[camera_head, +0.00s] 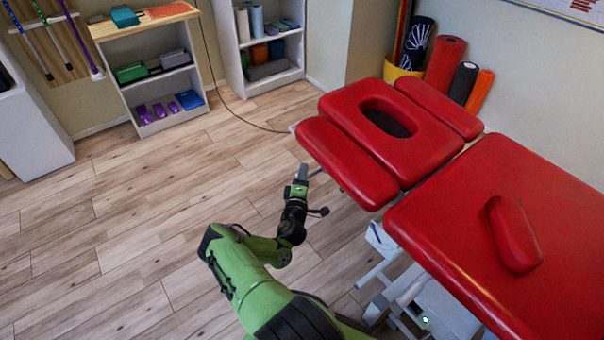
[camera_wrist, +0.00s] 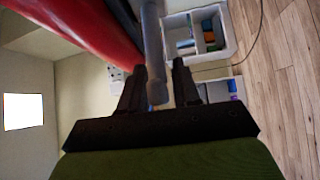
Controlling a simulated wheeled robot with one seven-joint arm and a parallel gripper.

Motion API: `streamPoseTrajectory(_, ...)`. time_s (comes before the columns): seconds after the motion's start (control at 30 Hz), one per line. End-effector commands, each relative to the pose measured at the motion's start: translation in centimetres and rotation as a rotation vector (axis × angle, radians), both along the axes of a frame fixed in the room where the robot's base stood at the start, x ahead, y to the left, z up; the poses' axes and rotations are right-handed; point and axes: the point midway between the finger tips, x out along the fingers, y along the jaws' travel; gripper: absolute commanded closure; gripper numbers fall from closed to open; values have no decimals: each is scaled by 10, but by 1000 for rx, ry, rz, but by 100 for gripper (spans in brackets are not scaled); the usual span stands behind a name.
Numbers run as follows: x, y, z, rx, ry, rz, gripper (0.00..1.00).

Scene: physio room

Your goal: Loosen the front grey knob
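The red treatment table (camera_head: 500,220) has a split head section, with its front side pad (camera_head: 345,162) nearest my arm. A grey bar with a rounded end, probably the front grey knob (camera_wrist: 154,50), sticks out from beneath the red padding; its grey end shows in the head view (camera_head: 313,171). My gripper (camera_head: 302,176) is at this end, just below the pad's left edge. In the wrist view my gripper (camera_wrist: 160,68) has its fingers on either side of the grey bar. A narrow gap shows at the right finger; contact at the left finger is unclear.
The red pad (camera_wrist: 95,25) is close beside my fingers. A loose red bolster (camera_head: 513,234) lies on the table. Shelves (camera_head: 160,85) stand along the back wall, and rollers (camera_head: 444,62) stand behind the table. The wooden floor (camera_head: 110,220) at left is clear.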

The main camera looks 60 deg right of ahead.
Motion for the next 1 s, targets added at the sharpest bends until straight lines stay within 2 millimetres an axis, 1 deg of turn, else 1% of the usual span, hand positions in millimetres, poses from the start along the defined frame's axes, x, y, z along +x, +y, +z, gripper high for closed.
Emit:
streamPoseTrajectory(0.03, 0, 0, 0, 0, 0, 0, 77)
streamPoseTrajectory(0.1, 0, 0, 0, 0, 0, 0, 87)
streamPoseTrajectory(0.2, 0, 0, 0, 0, -1, 0, 100)
streamPoseTrajectory(0.57, 0, 0, 2, 21, 41, 0, 100)
streamPoseTrajectory(0.77, 0, 0, 3, 76, 144, 0, 100)
streamPoseTrajectory(1.0, 0, 1, 2, 174, 330, 1, 100)
